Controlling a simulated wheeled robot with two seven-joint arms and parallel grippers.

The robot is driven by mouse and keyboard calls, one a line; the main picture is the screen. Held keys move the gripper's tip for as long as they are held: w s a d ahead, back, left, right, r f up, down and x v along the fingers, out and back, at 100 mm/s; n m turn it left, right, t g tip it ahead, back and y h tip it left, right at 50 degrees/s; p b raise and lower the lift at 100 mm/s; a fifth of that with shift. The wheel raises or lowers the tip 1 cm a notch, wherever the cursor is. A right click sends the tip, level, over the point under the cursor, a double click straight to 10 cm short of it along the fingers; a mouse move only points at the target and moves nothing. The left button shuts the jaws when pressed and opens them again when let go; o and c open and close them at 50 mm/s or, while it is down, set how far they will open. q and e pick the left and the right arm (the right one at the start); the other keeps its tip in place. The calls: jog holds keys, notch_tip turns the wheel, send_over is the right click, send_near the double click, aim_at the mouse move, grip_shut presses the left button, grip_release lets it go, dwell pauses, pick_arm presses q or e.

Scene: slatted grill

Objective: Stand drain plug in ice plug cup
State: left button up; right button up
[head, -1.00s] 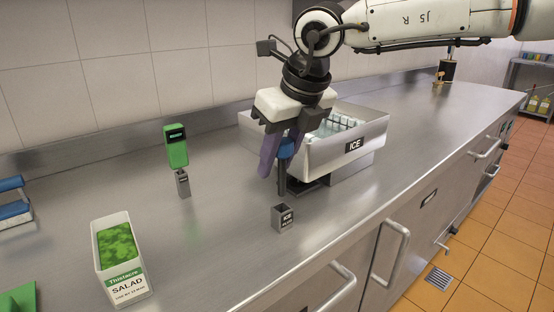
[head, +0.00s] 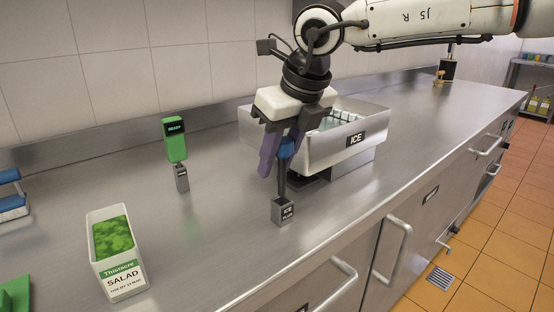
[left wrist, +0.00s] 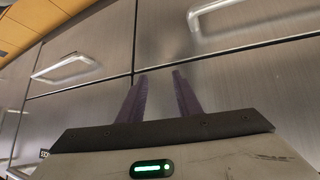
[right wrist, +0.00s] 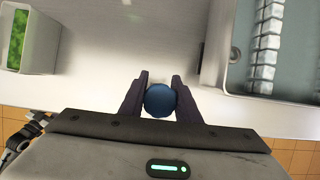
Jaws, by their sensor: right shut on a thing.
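The drain plug has a blue knob (head: 286,147) and a dark shaft (head: 282,182). My right gripper (head: 279,160) is shut on the plug near the knob and holds it roughly upright. In the right wrist view the blue knob (right wrist: 160,100) sits between the two fingers. The ice plug cup (head: 283,212), a small grey square cup with a dark label, stands on the counter right below. The shaft's lower end meets the cup's mouth and is hidden there; I cannot tell how deep it reaches. My left gripper (left wrist: 159,77) is open and empty in front of the cabinet fronts.
A steel ice bin (head: 345,150) stands just behind and right of the right gripper. A green probe (head: 175,140) stands in a grey holder (head: 182,178) to the left. A salad tub (head: 117,255) is at front left. The counter (head: 220,220) between them is clear.

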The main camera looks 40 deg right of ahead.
aim_at(279, 173)
dwell(0.3)
jog(key=shift+b, duration=0.35)
dwell(0.9)
jog(key=shift+f+b, duration=0.3)
jog(key=shift+f, duration=0.05)
jog(key=shift+f+b, duration=0.6)
jog(key=shift+f, duration=0.05)
jog(key=shift+f+b, duration=0.45)
jog(key=shift+f, duration=0.05)
jog(key=shift+f, duration=0.1)
jog(key=shift+f+b, duration=0.3)
jog(key=shift+b, duration=0.1)
jog(key=shift+f, duration=0.25)
